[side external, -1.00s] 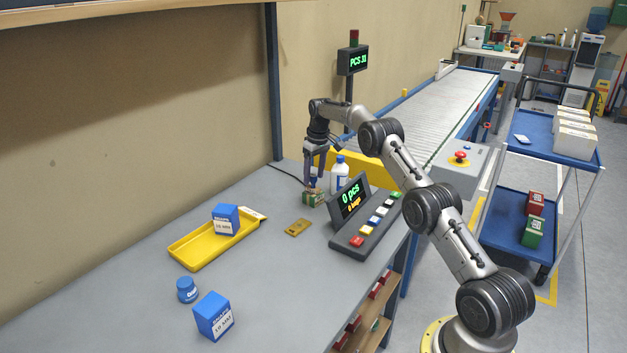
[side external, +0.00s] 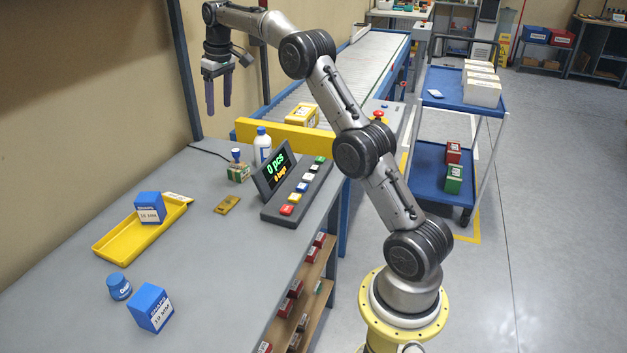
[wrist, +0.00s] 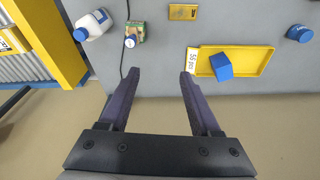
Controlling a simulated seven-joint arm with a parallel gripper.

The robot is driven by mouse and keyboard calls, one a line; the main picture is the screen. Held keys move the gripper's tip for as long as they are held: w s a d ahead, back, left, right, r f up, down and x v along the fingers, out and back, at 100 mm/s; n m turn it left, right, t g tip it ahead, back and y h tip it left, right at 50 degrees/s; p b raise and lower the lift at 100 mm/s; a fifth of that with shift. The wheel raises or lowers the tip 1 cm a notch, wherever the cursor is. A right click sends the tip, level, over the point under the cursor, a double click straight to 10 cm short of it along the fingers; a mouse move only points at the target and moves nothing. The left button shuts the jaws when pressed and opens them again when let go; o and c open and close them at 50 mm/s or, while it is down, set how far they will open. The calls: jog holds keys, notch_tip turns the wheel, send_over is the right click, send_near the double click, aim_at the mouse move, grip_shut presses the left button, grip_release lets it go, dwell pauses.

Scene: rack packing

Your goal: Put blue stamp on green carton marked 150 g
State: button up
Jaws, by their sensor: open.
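The small stamp (side external: 236,153) with a blue top stands upright on the green carton (side external: 238,174) near the back of the bench. In the wrist view, the stamp (wrist: 130,41) overlaps the green carton (wrist: 141,31); the carton's marking is too small to read. My gripper (side external: 218,108) is open and empty, pointing down, high above and behind the carton. Its two fingers (wrist: 160,72) show apart in the wrist view with nothing between them.
A white bottle (side external: 263,148) and a display with buttons (side external: 277,171) stand close to the carton. A brass-coloured plate (side external: 227,204) lies in front. A yellow tray (side external: 118,240) holds a blue box (side external: 149,208).

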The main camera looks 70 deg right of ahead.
jog(key=s+a+r+t, duration=0.1)
jog(key=s+a+r, duration=0.3)
jog(key=s+a, duration=0.4)
jog(key=s+a+r+t, duration=0.1)
jog(key=s+a+r, duration=0.4)
jog(key=s+a, duration=0.3)
jog(key=s+a+f, duration=0.3)
jog(key=s, duration=0.4)
jog(key=s+a+f+n+t, duration=0.1)
jog(key=s+a+f, duration=0.2)
jog(key=s, duration=0.4)
jog(key=s+a+f, duration=0.3)
jog(key=s+f, duration=0.1)
jog(key=s, duration=0.3)
jog(key=shift+s+a+f+n+y, duration=0.2)
jog(key=shift+s+n+y, duration=0.1)
jog(key=shift+n, duration=0.1)
